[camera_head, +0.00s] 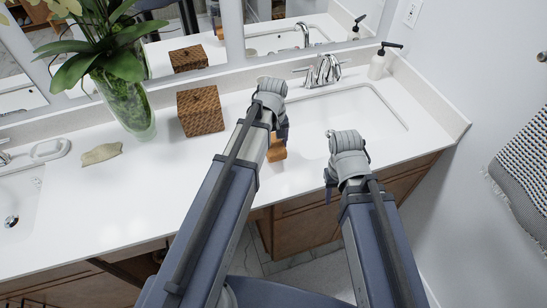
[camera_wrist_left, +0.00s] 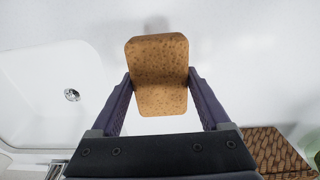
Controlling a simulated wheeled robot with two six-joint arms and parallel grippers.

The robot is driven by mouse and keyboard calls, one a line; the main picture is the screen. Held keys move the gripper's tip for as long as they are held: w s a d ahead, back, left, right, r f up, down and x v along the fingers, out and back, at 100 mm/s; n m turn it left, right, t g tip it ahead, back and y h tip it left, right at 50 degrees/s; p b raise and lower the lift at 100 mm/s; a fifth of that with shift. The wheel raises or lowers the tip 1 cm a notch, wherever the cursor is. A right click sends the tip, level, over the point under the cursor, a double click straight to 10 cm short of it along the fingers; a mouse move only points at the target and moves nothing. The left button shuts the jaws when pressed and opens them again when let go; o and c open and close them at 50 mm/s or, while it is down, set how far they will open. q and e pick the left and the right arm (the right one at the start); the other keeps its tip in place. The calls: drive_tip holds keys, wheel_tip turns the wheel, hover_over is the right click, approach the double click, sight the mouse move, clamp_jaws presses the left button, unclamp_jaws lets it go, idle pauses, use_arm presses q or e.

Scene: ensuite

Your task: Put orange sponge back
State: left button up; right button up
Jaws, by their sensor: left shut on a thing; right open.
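The orange sponge (camera_head: 276,150) shows partly in the head view, just below my left gripper (camera_head: 281,134), near the front of the counter and left of the right-hand sink. In the left wrist view the sponge (camera_wrist_left: 158,72) is a brown-orange speckled block between the two fingers of my left gripper (camera_wrist_left: 160,92). The left gripper is shut on it. Whether the sponge touches the counter I cannot tell. My right gripper (camera_head: 329,186) is open and empty, over the counter's front edge below the right-hand sink; its fingers are mostly hidden by the wrist.
The right-hand sink (camera_head: 392,103) has a chrome faucet (camera_head: 325,70) and a soap dispenser (camera_head: 379,63) behind it. A woven box (camera_head: 200,112), a plant in a glass vase (camera_head: 128,105), a beige wavy-edged piece (camera_head: 101,153) and a soap dish (camera_head: 49,149) stand left. The counter's front middle is clear.

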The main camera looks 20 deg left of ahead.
sight(274, 151)
use_arm(q)
drive_tip(key=shift+f+b, duration=1.9)
drive_tip(key=shift+f, duration=0.25)
drive_tip(key=shift+r, duration=0.15)
drive_tip(key=o, duration=0.7)
drive_tip(key=shift+f, duration=0.2)
drive_tip(key=o, duration=0.3)
drive_tip(key=shift+o, duration=0.2)
drive_tip(key=shift+r, duration=0.15)
